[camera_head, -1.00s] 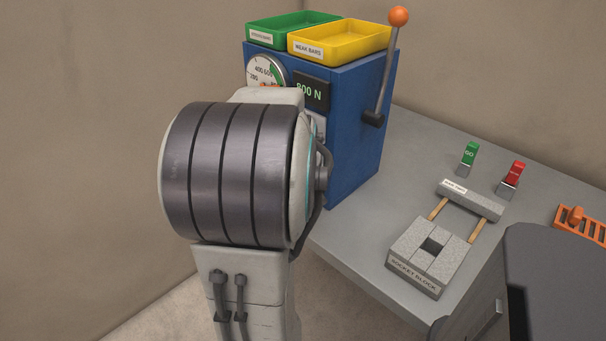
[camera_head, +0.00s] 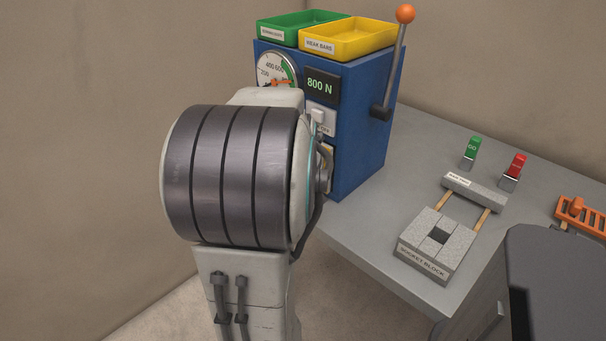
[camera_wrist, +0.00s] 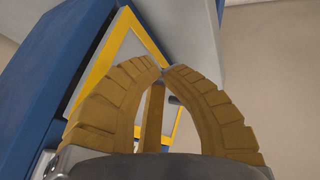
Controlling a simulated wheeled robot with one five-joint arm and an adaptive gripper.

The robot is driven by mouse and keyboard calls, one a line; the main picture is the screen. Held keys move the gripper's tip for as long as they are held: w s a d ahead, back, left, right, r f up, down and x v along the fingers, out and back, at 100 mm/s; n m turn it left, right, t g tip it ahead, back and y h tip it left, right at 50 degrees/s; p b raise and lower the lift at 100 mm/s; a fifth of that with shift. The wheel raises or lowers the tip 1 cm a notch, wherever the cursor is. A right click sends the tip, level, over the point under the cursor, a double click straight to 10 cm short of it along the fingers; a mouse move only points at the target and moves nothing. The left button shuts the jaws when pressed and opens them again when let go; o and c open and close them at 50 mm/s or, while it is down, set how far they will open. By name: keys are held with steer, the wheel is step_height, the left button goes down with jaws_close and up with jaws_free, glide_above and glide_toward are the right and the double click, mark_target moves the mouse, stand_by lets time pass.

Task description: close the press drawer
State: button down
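The blue press (camera_head: 365,120) stands on the grey table, with a gauge (camera_head: 278,72) and an "800 N" display (camera_head: 321,86) on its front. In the wrist view, a yellow frame (camera_wrist: 96,72) surrounds a pale panel on the blue press front. A light grey box-like part (camera_wrist: 185,35) juts across its upper right; I cannot tell whether this is the drawer. My gripper (camera_wrist: 164,71) has its tan fingers curved together, tips nearly touching, close before the frame. A tan upright strip shows between the fingers; I cannot tell what it is. My arm hides the press's lower front in the head view.
Green (camera_head: 300,24) and yellow (camera_head: 347,42) trays sit on the press, beside an orange-knobbed lever (camera_head: 405,14). The socket block (camera_head: 437,245), a green GO block (camera_head: 471,150), a red block (camera_head: 514,170) and an orange rack (camera_head: 579,213) are on the table to the right.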

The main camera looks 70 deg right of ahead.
steer(key=p+v, duration=0.1)
steer(key=v, duration=0.9)
steer(key=shift+a, duration=0.35)
steer(key=shift+w, duration=0.1)
steer(key=a+f+m+g+y+p, duration=0.1)
steer(key=a+f+m+y, duration=0.1)
steer(key=a+f+m, duration=0.3)
steer(key=a+f+m+y, duration=0.2)
steer(key=a, duration=0.5)
steer(key=w+a+r+n+y+p, duration=0.1)
steer(key=w+a+r+n+p, duration=0.1)
steer(key=a, duration=0.5)
steer(key=w+a+r+n+t+y+p, duration=0.1)
steer(key=w+a+r+n+p, duration=0.1)
steer(key=a+n, duration=0.4)
steer(key=w+a+r+n+t+y+p, duration=0.1)
steer(key=w+a+r+n+p, duration=0.2)
steer(key=a, duration=0.6)
steer(key=shift+r+n+p, duration=0.55)
steer(key=shift+n+p, duration=0.15)
steer(key=shift+p, duration=0.15)
